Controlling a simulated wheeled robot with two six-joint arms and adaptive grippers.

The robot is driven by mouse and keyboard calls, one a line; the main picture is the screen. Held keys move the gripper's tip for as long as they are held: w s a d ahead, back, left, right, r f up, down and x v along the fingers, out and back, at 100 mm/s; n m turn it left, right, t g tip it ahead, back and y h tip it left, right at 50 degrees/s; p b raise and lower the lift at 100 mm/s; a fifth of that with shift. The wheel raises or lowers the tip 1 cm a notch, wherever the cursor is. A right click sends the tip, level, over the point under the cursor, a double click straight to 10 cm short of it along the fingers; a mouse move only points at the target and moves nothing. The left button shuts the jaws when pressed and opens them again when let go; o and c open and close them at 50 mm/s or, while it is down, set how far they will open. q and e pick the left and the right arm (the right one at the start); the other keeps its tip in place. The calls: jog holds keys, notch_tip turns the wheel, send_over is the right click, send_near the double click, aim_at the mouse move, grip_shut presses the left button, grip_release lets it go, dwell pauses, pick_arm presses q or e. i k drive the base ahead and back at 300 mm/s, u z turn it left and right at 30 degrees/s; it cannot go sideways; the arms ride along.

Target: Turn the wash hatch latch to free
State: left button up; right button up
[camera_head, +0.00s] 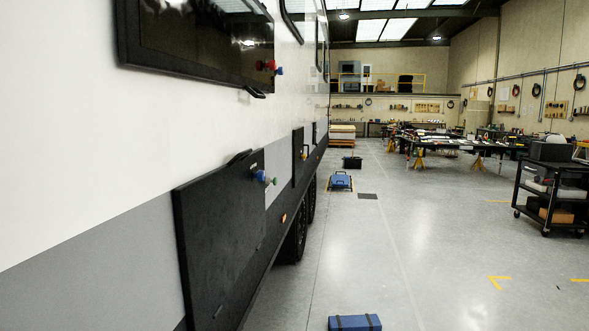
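A large dark lower hatch panel (222,238) on the caravan's side wall fills the lower left. A blue knob (260,176) and a small green knob (274,181) stand out at its right edge. Above is a dark framed window or hatch (198,45) with a red knob (266,65), a blue knob (280,71) and a black handle (255,92) below. Farther along is a narrower dark panel (298,157) with a small yellow part (305,154). No label shows which is the wash hatch, and latch positions are too small to read. Neither gripper is in view.
The caravan's wall (110,170) runs along the left, with wheels (295,240) beneath. A blue case (354,323) lies on the floor in front, another blue case (340,181) farther off. A black cart (552,190) stands at right. The grey floor (430,240) between is mostly clear.

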aim_at(260, 175)
jog(key=z, duration=0.4)
jog(key=i, duration=1.9)
jog(key=u, duration=0.15)
